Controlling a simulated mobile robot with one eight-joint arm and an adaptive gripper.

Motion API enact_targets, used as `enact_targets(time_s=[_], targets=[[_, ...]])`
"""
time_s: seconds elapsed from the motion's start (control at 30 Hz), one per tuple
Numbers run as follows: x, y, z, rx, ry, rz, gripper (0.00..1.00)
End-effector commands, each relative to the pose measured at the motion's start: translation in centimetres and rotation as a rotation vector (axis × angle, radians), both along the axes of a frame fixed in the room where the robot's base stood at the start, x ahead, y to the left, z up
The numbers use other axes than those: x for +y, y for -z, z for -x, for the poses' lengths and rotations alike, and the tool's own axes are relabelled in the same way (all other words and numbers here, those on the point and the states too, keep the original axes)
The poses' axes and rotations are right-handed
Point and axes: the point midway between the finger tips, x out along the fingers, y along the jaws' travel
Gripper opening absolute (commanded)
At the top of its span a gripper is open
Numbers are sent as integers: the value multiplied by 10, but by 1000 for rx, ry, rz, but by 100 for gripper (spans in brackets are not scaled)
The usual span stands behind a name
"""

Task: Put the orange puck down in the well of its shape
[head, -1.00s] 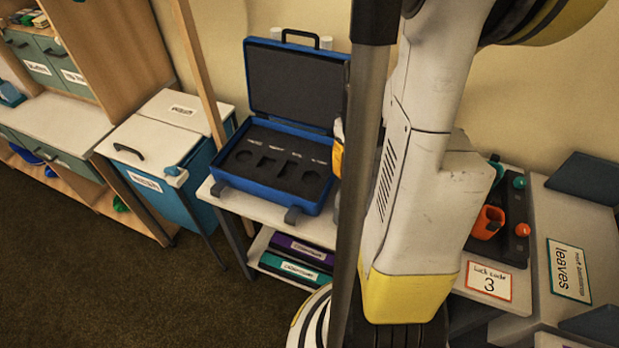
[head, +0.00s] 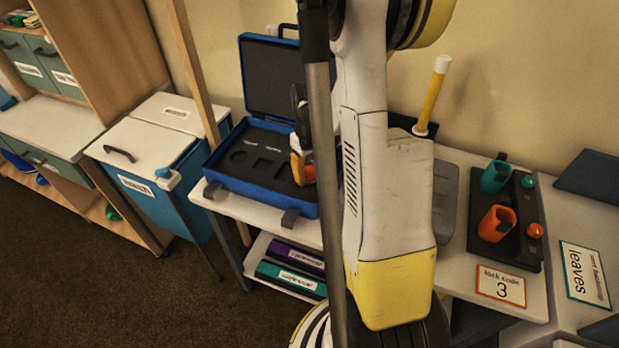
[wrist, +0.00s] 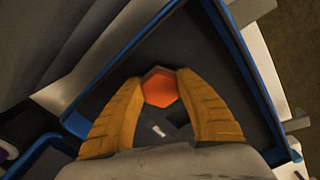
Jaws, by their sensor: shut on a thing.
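The orange puck (wrist: 160,88) is six-sided and sits between the two yellow fingertips of my gripper (wrist: 160,90) in the wrist view. The gripper is shut on it, over the dark foam of the blue case (head: 250,187). In the head view my gripper (head: 302,168) is at the right side of the open case, low over the foam. A round well (head: 240,157) and a square well (head: 263,168) show at the left of the foam. The wells further right are hidden by my gripper and arm. I cannot tell whether the puck touches the foam.
The case's raised lid (head: 270,80) stands behind the foam. The case rests on a white table (head: 225,208) with binders on a shelf below. To the right, a dark board (head: 515,240) holds orange and teal cups. A blue bin (head: 165,195) stands left.

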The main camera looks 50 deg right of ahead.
Motion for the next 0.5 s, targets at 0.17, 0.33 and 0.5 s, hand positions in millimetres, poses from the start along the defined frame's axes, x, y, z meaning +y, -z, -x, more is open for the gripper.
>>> enact_targets(time_s=[0.17, 0.33, 0.5], targets=[[0, 0, 0, 0, 0, 0, 3], [0, 5, 0, 0, 0, 0, 3], [0, 10, 1, 0, 0, 0, 1]])
